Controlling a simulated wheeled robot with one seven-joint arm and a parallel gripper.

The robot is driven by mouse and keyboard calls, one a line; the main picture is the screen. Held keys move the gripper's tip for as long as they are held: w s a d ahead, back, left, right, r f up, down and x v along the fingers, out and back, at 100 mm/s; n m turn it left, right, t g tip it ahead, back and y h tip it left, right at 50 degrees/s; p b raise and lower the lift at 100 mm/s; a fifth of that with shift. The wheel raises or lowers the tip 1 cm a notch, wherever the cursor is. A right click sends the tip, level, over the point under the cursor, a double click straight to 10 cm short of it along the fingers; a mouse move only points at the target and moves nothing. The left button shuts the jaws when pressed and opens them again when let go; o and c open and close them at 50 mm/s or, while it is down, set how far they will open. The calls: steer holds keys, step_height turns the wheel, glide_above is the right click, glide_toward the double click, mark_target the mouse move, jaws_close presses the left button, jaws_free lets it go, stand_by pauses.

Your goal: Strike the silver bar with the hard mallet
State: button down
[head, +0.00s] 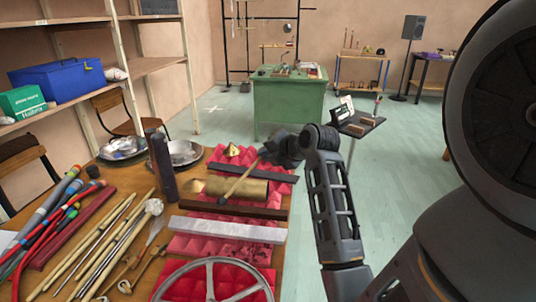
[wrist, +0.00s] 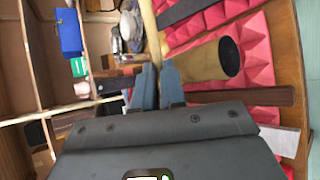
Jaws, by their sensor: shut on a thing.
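The silver bar (head: 228,229) lies on red foam on the table, with a dark brown bar (head: 232,209) just behind it. Its pale end also shows at the right of the wrist view (wrist: 281,140). My gripper (head: 264,154) is beyond the brass cylinder (head: 250,192), above the table's far right. A thin wooden stick (head: 240,180), which looks like the mallet's shaft, slants from it down-left across the cylinder. In the wrist view my gripper's fingers (wrist: 158,72) are close together. The mallet's head is not clear, so I cannot tell its hardness.
A dark upright tube (head: 162,166) stands left of the foam. Several sticks and mallets (head: 105,240) lie at the left. A metal wheel (head: 212,284) is in front of the silver bar. Metal bowls (head: 181,152) stand behind. Floor right of the table is open.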

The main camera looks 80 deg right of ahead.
steer(key=shift+n+g+h, duration=0.3)
steer(key=shift+n+h, duration=0.1)
steer(key=shift+n, duration=0.1)
steer(key=f+b, duration=0.1)
steer(key=b, duration=0.1)
steer(key=a+f+b, duration=0.1)
steer(key=f, duration=0.1)
steer(key=w+f+b, duration=0.1)
steer(key=f+b, duration=0.1)
steer(key=shift+a+f+b, duration=0.2)
steer(key=shift+b, duration=0.1)
steer(key=shift+a, duration=0.1)
step_height(320, 180, up, 6)
steer(key=p, duration=0.5)
steer(key=shift+p, duration=0.3)
